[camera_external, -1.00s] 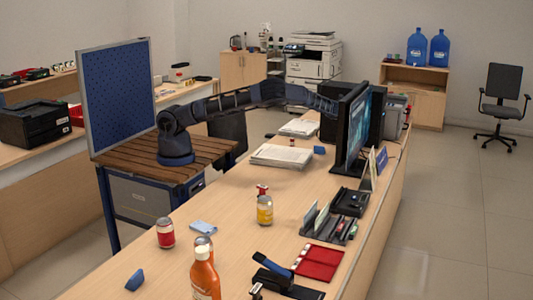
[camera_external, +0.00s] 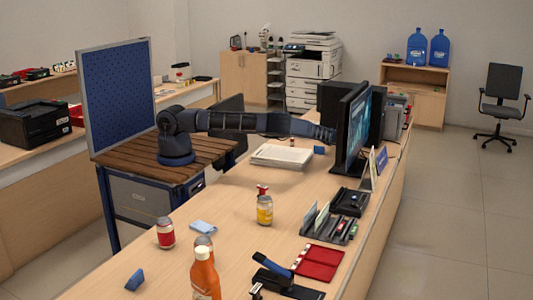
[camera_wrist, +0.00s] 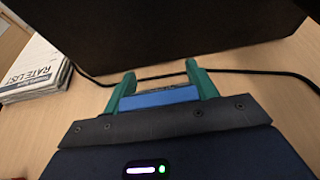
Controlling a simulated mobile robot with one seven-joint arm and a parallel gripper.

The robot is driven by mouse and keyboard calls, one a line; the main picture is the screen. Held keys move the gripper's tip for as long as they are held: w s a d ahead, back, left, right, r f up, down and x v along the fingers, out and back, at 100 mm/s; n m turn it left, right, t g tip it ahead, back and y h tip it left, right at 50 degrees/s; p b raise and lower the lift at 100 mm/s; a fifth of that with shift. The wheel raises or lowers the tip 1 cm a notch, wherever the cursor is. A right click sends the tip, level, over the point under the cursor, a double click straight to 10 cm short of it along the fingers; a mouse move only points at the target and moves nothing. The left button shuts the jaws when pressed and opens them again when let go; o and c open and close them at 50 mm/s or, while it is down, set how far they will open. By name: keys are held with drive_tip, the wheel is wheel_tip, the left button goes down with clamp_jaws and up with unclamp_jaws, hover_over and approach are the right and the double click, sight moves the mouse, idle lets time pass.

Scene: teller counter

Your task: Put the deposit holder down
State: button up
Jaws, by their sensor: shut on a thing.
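In the wrist view my gripper (camera_wrist: 161,76) has its two green fingers on either side of a blue piece (camera_wrist: 158,98), shut on it. The blue piece appears to be the deposit holder; only a short strip of it shows, just in front of the dark wrist edge. The fingers are over or close to the wooden counter, and I cannot tell whether the piece touches it.
A large dark box (camera_wrist: 175,35) stands just beyond the fingers, with a black cable (camera_wrist: 90,78) along its foot. A stack of rate list papers (camera_wrist: 35,70) lies at left.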

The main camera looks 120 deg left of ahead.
drive_tip(key=shift+f, duration=1.85)
drive_tip(key=shift+f, duration=0.15)
drive_tip(key=o, duration=1)
drive_tip(key=shift+d+r, duration=0.1)
drive_tip(key=shift+r, duration=0.1)
drive_tip(key=v, duration=1.2)
drive_tip(key=shift+f, duration=0.1)
